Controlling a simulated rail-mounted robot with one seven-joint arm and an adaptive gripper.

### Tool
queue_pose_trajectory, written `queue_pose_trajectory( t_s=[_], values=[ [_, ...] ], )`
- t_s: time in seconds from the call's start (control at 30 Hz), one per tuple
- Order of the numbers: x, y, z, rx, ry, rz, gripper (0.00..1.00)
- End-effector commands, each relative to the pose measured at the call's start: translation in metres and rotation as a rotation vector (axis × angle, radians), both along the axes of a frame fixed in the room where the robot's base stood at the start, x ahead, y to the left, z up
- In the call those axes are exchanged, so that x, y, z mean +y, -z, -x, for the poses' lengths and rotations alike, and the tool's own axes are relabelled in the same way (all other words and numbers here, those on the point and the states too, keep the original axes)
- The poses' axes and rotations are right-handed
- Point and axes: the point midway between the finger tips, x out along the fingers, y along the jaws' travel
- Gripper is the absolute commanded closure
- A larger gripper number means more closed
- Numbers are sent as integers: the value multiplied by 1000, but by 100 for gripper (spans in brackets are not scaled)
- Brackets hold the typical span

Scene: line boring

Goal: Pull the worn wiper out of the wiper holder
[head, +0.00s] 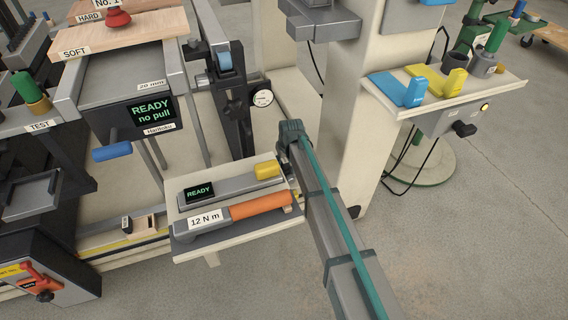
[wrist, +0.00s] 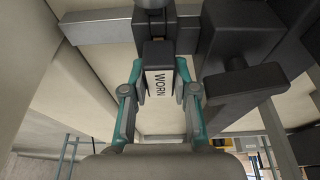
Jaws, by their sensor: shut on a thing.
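The worn wiper (wrist: 158,84) is a dark block with a white face marked WORN, upright in the middle of the wrist view. My gripper (wrist: 160,72) is shut on it, with one teal-edged finger on each side. The wiper's upper end meets dark metal parts (wrist: 158,28) that look like the wiper holder, under a round grey shaft end. I cannot tell how deep the wiper sits in it. In the head view my arm reaches to the cream machine column, and the fingers and wiper are hidden there.
A dark arm with a block end (wrist: 245,92) stands close right of my gripper. In the head view, a tray (head: 236,236) with an orange-handled 12 N m tool (head: 262,205) lies left of my arm. A shelf (head: 445,100) with blue and yellow blocks is at the right.

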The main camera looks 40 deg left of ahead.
Motion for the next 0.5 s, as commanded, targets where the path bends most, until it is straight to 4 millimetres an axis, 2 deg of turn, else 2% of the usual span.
queue_pose_trajectory(
  t_s=[0.5],
  values=[
    [0, -14, 0, 0, 0, 0, 100]
  ],
)
